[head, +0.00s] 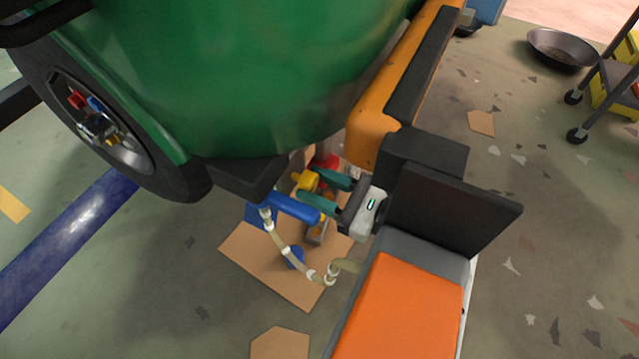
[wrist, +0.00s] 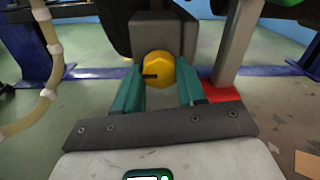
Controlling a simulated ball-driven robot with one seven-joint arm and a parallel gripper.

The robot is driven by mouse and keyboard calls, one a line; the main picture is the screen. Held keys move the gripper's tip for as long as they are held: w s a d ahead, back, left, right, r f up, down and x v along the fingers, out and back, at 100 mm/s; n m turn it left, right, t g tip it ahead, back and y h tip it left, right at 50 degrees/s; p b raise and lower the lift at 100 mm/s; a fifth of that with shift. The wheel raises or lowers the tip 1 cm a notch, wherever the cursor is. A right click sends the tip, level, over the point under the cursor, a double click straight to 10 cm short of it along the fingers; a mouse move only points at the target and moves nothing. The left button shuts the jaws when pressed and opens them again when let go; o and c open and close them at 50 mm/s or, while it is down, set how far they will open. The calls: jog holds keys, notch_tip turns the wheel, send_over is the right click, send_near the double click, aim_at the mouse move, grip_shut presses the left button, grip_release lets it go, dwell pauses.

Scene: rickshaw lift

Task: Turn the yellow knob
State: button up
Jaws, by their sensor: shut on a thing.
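The yellow knob (wrist: 158,70) is round, with a dark slot, and sits on the front of a grey block (wrist: 150,32) in the wrist view. In the head view the yellow knob (head: 306,180) shows under the green body of the rickshaw. My gripper (wrist: 158,82) has teal fingers, one on each side of the knob, and is shut on it. In the head view my gripper (head: 318,188) reaches in from the right, its fingertips at the knob. The far side of the knob is hidden.
The green rickshaw body (head: 230,70) hangs close above, with a wheel (head: 100,120) at left. A blue lever (head: 292,207) and a pale hose (head: 290,250) are close to my gripper. A red part (wrist: 222,94) stands right of the knob. A metal pan (head: 560,47) lies far right.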

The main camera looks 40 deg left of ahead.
jog(key=n+g+b, duration=0.1)
jog(key=n+b, duration=0.4)
jog(key=n, duration=2.2)
jog(key=shift+w, duration=0.1)
jog(key=shift+r, duration=0.1)
dwell(0.4)
jog(key=o, duration=1.1)
jog(key=shift+r, duration=0.1)
jog(key=shift+c, duration=0.2)
